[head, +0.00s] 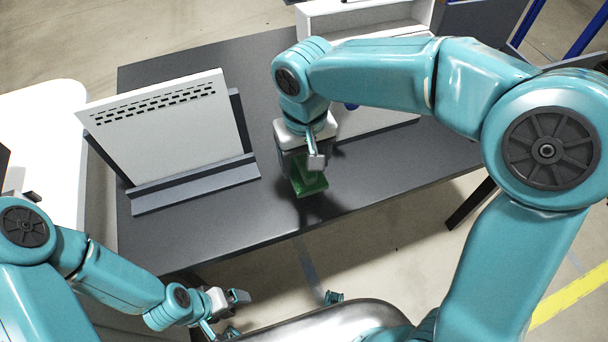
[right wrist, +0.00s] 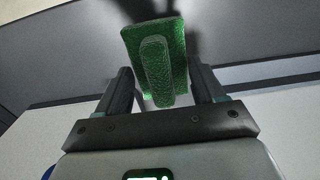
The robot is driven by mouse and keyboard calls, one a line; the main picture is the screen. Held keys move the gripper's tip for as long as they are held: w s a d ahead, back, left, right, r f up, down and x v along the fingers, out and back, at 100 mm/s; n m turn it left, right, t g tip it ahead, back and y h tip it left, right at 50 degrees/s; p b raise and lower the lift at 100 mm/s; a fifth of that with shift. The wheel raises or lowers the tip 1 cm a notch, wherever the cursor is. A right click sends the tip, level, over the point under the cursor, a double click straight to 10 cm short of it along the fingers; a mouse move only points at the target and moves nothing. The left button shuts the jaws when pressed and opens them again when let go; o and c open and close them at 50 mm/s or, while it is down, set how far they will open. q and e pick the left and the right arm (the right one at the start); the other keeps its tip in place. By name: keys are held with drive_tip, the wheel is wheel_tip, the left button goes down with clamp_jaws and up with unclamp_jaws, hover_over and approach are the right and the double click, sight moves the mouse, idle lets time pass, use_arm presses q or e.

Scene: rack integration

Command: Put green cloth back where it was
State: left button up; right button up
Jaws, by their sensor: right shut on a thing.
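The green cloth (head: 308,184) looks like a textured green pad with a raised strip along its middle. My right gripper (head: 307,170) is shut on it and holds it near the front edge of the dark table. In the right wrist view the cloth (right wrist: 173,40) sticks out beyond the two dark fingers (right wrist: 162,88), which grip it at the raised strip. Whether the cloth touches the table is unclear. My left gripper (head: 232,299) is at the lower left, in front of the table and away from the cloth. Its fingers are too small to judge.
A white panel with slots (head: 165,135) leans on a grey stand at the table's left. A white open box (head: 325,22) stands at the back, and a light surface (head: 380,122) lies behind my right arm. The dark table (head: 230,55) is bare between panel and box.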

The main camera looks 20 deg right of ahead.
sight(304, 159)
wheel_tip(304, 159, down, 5)
drive_tip(key=shift+f+b, duration=0.1)
drive_tip(key=shift+b, duration=0.35)
drive_tip(key=o, duration=1)
drive_tip(key=shift+o, duration=0.2)
wheel_tip(304, 159, up, 12)
drive_tip(key=p, duration=0.2)
drive_tip(key=shift+p, duration=0.3)
